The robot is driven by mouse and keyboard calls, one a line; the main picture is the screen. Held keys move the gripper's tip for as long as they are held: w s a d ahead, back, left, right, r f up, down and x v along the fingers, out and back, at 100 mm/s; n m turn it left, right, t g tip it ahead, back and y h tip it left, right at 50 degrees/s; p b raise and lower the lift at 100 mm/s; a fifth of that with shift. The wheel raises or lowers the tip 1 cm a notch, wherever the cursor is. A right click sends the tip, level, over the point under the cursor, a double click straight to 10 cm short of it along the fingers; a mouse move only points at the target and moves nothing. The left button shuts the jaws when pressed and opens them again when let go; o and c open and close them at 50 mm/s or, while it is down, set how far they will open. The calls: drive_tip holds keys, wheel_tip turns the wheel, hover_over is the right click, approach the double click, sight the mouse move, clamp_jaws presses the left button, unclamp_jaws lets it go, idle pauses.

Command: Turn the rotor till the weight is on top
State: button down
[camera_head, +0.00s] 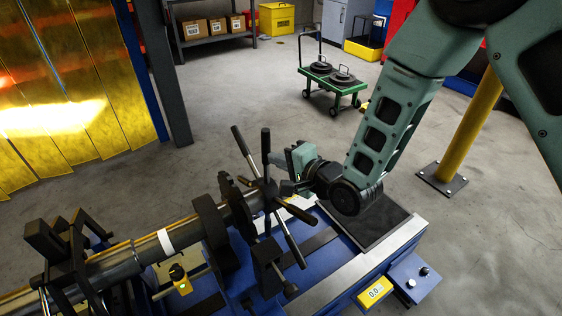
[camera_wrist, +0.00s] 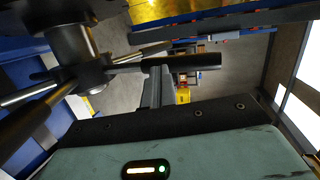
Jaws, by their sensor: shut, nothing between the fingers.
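The rotor's long grey shaft (camera_head: 125,265) lies on a blue balancing machine (camera_head: 335,283), running from the lower left to the centre. Its near end bears a hub with several spokes that have black handles (camera_head: 244,149). In the wrist view the hub (camera_wrist: 75,45) is at the upper left. One black spoke handle (camera_wrist: 190,68) crosses just beyond my gripper (camera_wrist: 156,92). My fingers are shut and empty, close to this handle; I cannot tell whether they touch it. My gripper (camera_head: 287,187) is among the spokes in the head view. I cannot pick out the weight for certain.
A yellow post (camera_head: 467,130) stands right of my arm. A green cart (camera_head: 332,76) with dark discs stands behind. Yellow curtain strips (camera_head: 60,90) hang at left.

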drive_tip(key=p+v, duration=1.1)
drive_tip(key=v, duration=0.5)
drive_tip(key=shift+r, duration=0.15)
idle(0.4)
drive_tip(key=shift+d, duration=0.1)
drive_tip(key=shift+w, duration=0.1)
idle(0.6)
